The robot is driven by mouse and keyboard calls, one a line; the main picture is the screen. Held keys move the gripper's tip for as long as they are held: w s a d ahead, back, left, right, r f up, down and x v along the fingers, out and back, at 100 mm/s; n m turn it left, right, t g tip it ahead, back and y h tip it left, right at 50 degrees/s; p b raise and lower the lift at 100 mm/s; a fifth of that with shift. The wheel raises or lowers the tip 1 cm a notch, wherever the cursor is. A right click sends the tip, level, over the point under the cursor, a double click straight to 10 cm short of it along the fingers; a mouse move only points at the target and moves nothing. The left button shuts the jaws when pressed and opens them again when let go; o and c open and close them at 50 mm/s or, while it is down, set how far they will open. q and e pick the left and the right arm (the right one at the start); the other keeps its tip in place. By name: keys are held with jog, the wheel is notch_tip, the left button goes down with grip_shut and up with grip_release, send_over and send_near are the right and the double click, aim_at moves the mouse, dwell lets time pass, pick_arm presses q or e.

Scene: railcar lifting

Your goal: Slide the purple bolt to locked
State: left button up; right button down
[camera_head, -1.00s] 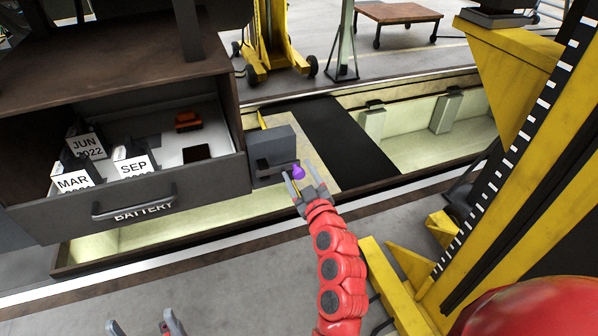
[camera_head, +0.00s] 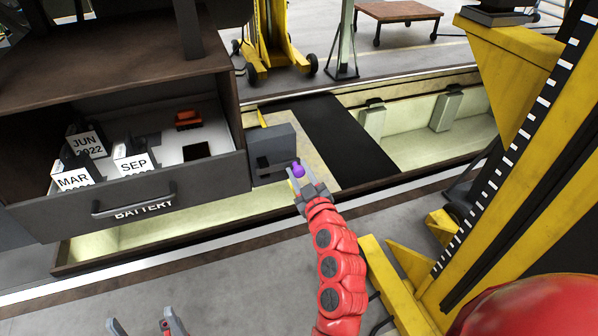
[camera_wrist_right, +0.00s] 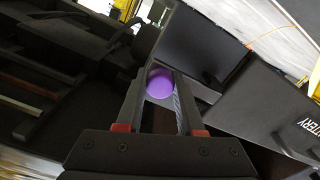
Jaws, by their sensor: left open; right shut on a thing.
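The purple bolt's knob (camera_head: 298,171) is at the right end of a dark grey block (camera_head: 271,150) beside the drawer. My right gripper (camera_head: 306,180) is shut on the purple bolt. In the right wrist view the purple knob (camera_wrist_right: 160,84) sits between the two fingers (camera_wrist_right: 160,98). The fingers hide part of the bolt. My left gripper (camera_head: 147,326) is open and empty at the bottom edge of the head view, well away from the bolt.
An open drawer labelled BATTERY (camera_head: 130,200) holds several dated blocks and an orange item (camera_head: 188,120). A yellow lifting column (camera_head: 510,150) stands at the right. A pit with a black strip (camera_head: 345,140) lies behind the bolt.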

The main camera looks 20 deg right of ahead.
aim_at(276, 169)
dwell(0.9)
jog(key=a+p, duration=0.2)
jog(key=a, duration=0.2)
jog(key=shift+s+a, duration=0.1)
jog(key=shift+a, duration=0.4)
jog(key=c, duration=1)
grip_release()
jog(key=o, duration=0.5)
jog(key=shift+a, duration=0.1)
